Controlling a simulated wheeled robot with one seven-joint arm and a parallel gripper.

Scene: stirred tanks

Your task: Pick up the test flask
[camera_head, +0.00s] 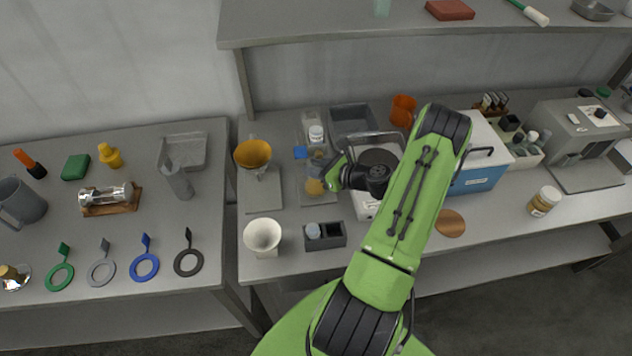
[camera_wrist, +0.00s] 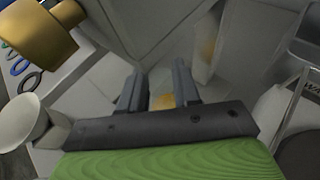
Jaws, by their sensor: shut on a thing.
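The test flask (camera_head: 314,187) appears as a small clear vessel with amber liquid, just left of my gripper (camera_head: 328,180) in the head view. My gripper's fingers close on it from the right. In the wrist view, amber shows between the two fingers of my gripper (camera_wrist: 161,92). Most of the flask is hidden there by the fingers and the gripper body. I cannot tell whether its base touches the surface below.
A yellow funnel (camera_head: 253,155) on a stand and a cream funnel (camera_head: 262,236) stand to the left. A dark block (camera_head: 327,236) with a capped vial is in front. A white-capped bottle (camera_head: 316,134) is behind. A grey bin (camera_head: 352,117) and blue-white box (camera_head: 480,174) are right.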

